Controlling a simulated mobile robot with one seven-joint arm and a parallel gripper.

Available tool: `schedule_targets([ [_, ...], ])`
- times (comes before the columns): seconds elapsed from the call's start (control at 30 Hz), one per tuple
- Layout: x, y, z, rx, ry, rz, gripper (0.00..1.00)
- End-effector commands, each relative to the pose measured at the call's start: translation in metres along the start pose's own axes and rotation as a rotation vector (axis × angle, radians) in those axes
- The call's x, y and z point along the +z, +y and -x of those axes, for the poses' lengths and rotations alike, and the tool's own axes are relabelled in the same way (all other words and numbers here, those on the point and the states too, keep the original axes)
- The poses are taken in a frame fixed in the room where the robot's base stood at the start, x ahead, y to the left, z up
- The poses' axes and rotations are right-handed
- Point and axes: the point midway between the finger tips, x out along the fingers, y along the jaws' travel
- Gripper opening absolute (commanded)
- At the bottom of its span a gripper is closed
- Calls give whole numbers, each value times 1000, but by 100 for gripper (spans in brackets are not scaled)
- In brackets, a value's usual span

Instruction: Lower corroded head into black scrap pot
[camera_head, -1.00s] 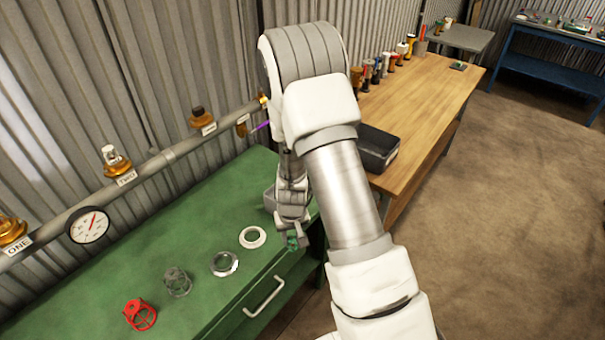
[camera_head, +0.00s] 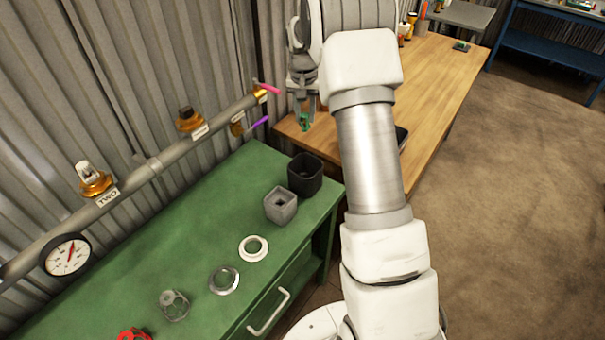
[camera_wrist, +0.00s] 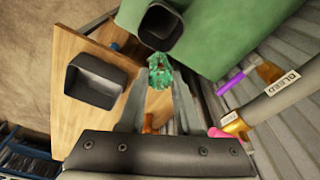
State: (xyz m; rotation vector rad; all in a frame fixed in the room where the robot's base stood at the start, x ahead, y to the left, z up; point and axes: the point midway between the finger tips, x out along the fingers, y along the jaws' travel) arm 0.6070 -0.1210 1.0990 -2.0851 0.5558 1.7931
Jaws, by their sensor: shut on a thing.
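My gripper (camera_head: 304,121) is shut on a small green corroded head (camera_head: 305,122), held in the air above the gap between the green bench and the wooden table. In the wrist view the green head (camera_wrist: 160,70) sits between the fingertips. The black pot (camera_head: 305,180) stands upright at the far right end of the green bench. It also shows at the top of the wrist view (camera_wrist: 161,25), just beyond the head. The head is apart from the pot.
A grey pot (camera_head: 281,206) stands beside the black one. A white ring (camera_head: 254,248), a metal ring (camera_head: 224,279) and a cage-like part (camera_head: 174,305) lie along the bench. The pipe (camera_head: 150,170) with valves runs along the wall. A dark bin (camera_wrist: 95,80) sits on the wooden table.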

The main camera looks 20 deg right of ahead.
Motion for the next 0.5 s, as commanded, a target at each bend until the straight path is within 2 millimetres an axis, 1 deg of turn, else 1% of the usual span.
schedule_targets([
  [0.13, -2, 2, 0, 2, -1, -11, 0],
  [0.27, 0, 2, -11, 2, -2, -11, 0],
  [0.37, 2, 2, -25, 2, -2, -10, 0],
  [0.5, 6, 2, -49, 2, -2, -9, 0],
])
